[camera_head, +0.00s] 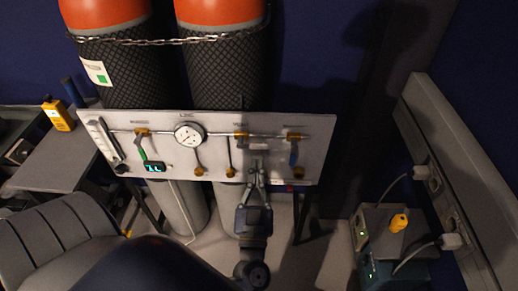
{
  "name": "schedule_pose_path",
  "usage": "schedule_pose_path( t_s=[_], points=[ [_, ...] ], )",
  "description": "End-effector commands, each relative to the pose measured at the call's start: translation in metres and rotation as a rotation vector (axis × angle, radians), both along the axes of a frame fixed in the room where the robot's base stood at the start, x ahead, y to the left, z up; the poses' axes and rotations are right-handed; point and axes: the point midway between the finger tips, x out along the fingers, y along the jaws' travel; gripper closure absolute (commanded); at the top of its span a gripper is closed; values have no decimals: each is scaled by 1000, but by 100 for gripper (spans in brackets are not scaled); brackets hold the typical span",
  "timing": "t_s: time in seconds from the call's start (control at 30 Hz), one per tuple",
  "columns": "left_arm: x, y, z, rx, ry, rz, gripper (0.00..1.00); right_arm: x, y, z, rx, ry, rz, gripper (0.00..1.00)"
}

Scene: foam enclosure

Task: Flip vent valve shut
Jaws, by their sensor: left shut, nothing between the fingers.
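A pale valve panel (215,178) stands in front of two gas cylinders, with a metal pipe running across it. The label that seems to read VENT sits above a brass valve (241,134) right of the round gauge. A small greyish piece (259,146) shows just right of that valve, below the pipe; I cannot tell whether it is the valve's lever. My left gripper (257,167) reaches up from below in front of the panel. Its fingertips are shut and empty, just below this piece. Whether they touch it is unclear. My right gripper is not in view.
A green lever (141,152) hangs at the panel's left and a blue lever (293,155) at its right. A round gauge (188,135) and a lit display (155,168) are on the panel. A grey chair (55,240) stands left; a box with cables (385,232) stands right.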

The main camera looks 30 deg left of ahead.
Motion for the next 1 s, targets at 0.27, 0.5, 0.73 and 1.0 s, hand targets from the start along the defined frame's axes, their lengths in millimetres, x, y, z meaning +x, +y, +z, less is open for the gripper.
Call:
schedule_pose_path(
  t_s=[0.27, 0.5, 0.73, 1.0],
  points=[
    [32, 19, 17, 3, -5, 0, 100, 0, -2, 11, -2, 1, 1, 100],
    [75, 45, 34, 5, -3, 0, 100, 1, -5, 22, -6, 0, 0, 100],
    [80, 49, 4, 3, 2, -2, 100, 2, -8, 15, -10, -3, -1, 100],
    [80, 49, -8, 2, 0, -1, 100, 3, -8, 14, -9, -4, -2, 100]
  ],
)
